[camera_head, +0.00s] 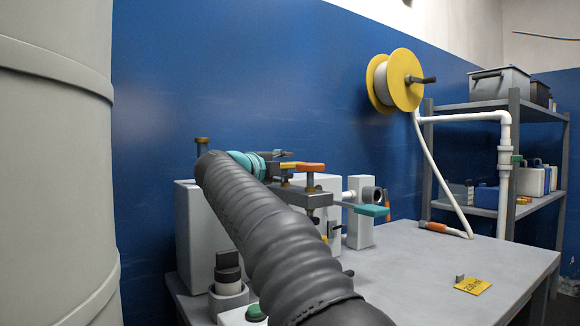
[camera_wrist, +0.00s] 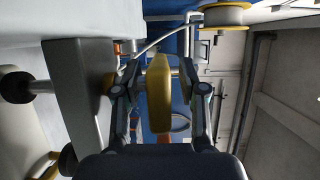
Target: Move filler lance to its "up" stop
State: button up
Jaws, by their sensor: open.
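A yellow handle-like piece (camera_wrist: 158,95) stands between the two fingers of my gripper (camera_wrist: 160,80) in the wrist view. The fingers are open on either side of it; I cannot tell whether either touches it. In the head view, my gripper (camera_head: 284,160) is at the bench equipment, beside a handle with an orange end (camera_head: 311,167) and yellow part. This may be the filler lance's handle, but no label shows. My dark sleeved arm hides much of the equipment below, and the lance's stops cannot be made out.
A teal-handled part (camera_head: 372,210) and a white pipe with a grey end (camera_head: 371,195) sit right of my gripper. A yellow reel (camera_head: 404,80) hangs on the blue wall. Its white hose runs to the grey bench (camera_head: 410,262), whose right part is mostly clear. A large grey tank (camera_head: 55,170) stands left.

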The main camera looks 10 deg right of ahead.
jog(key=shift+w+d, duration=0.2)
grip_shut()
notch_tip(320, 180, up, 5)
jog(key=p, duration=0.5)
jog(key=shift+f, duration=0.1)
jog(key=shift+s, duration=0.1)
